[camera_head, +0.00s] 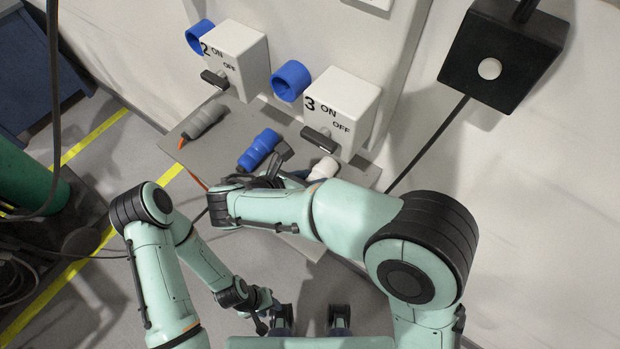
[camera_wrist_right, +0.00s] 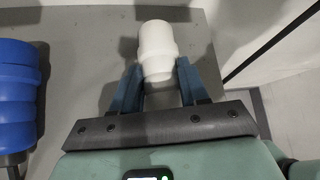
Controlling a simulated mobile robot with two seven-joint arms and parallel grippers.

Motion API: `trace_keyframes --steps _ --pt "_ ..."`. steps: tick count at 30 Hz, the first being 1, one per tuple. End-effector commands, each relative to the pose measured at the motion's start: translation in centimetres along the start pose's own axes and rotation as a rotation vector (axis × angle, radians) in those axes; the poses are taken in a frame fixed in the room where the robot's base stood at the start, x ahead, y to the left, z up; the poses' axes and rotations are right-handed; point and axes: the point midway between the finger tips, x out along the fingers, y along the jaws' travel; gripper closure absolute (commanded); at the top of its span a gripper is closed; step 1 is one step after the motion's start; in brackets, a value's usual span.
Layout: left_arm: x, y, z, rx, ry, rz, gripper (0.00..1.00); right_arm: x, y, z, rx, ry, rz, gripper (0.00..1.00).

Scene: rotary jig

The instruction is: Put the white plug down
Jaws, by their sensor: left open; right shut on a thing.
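The white plug (camera_head: 325,169) is at the right part of the grey shelf, below the box marked 3. It also shows in the right wrist view (camera_wrist_right: 157,48), between the two blue fingers of my right gripper (camera_wrist_right: 158,78). The right gripper is shut on the plug's near end. The plug lies over the bare grey shelf surface (camera_wrist_right: 95,50); I cannot tell whether it touches it. In the head view the right gripper is mostly hidden by its own arm. My left gripper (camera_head: 267,316) is open and empty, low in the picture, away from the shelf.
A blue plug (camera_head: 260,149) and a grey plug (camera_head: 203,121) lie on the shelf to the left. Switch boxes marked 2 (camera_head: 237,57) and 3 (camera_head: 343,105) have blue sockets beside them. A black box with a white button (camera_head: 490,68) hangs at the right.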

Motion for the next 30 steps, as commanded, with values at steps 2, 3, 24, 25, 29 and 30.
trace_keyframes --steps 2,3,24,25,29,30 --pt "0.0 0.0 0.0 0.0 0.0 0.0 0.57 0.1 0.1 -0.2 -0.002 0.0 -0.001 0.53" --pt "0.0 0.0 0.0 0.0 0.0 0.0 0.57 0.1 0.1 -0.2 -0.001 0.0 0.0 0.4" --pt "-0.7 0.3 -0.1 0.001 0.003 0.001 0.57 -6.2 0.1 0.1 -0.001 -0.001 0.006 0.3" --pt "-0.8 0.3 -0.2 0.001 0.004 0.001 0.57 -6.8 0.0 0.2 0.0 -0.001 0.005 0.3" --pt "-1.1 0.5 -0.2 0.002 0.005 0.002 0.57 -9.4 0.0 0.1 -0.002 -0.001 0.003 0.3" --pt "-1.2 0.5 -0.3 0.002 0.006 0.002 0.57 -10.0 0.0 0.1 -0.001 -0.001 0.004 0.3"
